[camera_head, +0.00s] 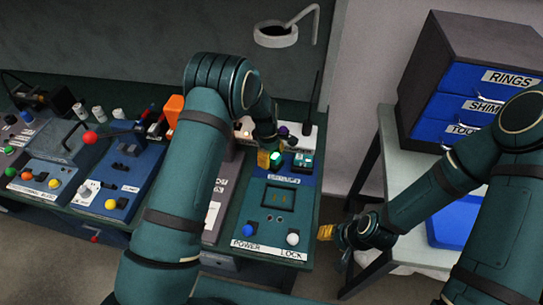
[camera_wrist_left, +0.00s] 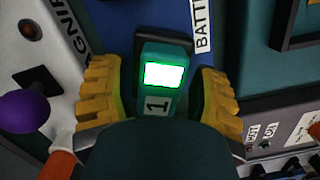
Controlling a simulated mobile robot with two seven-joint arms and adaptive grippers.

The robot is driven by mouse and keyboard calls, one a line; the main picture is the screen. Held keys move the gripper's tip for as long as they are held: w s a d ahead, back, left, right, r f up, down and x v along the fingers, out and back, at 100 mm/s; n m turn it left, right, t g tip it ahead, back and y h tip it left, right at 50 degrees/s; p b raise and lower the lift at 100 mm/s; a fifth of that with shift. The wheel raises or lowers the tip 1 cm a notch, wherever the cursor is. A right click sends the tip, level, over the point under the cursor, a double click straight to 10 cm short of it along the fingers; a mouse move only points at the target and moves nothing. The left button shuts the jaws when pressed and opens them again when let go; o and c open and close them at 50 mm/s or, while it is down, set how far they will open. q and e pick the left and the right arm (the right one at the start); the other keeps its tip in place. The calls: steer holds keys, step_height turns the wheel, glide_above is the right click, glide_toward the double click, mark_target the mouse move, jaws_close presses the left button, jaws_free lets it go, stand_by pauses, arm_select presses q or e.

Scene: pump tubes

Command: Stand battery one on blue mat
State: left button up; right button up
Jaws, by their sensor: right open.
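Battery one (camera_wrist_left: 172,97) is a teal block with a lit green screen and a "1" label. It stands in a dark holder on a blue panel in the left wrist view, and its green light shows in the head view (camera_head: 276,157). My left gripper (camera_wrist_left: 160,100) has its yellow fingers on either side of the battery, with narrow gaps visible; it also shows in the head view (camera_head: 268,159). My right gripper (camera_head: 327,232) is open and empty, beside the bench's right edge. The blue mat (camera_head: 438,234) lies on the pale table, partly hidden by my right arm.
A second teal unit (camera_head: 303,160) stands right of battery one. The POWER and LOCK panel (camera_head: 270,246) is in front. A drawer cabinet (camera_head: 470,75) stands at the back of the pale table (camera_head: 392,150). A purple knob (camera_wrist_left: 25,111) is close to my left gripper.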

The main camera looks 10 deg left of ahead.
arm_select(q)
steer(key=shift+r, duration=0.15)
step_height(320, 180, up, 12)
steer(key=a, duration=0.1)
steer(key=shift+w+a+p, duration=0.15)
steer(key=shift+w+p, duration=0.15)
steer(key=shift+p, duration=0.1)
stand_by(0.3)
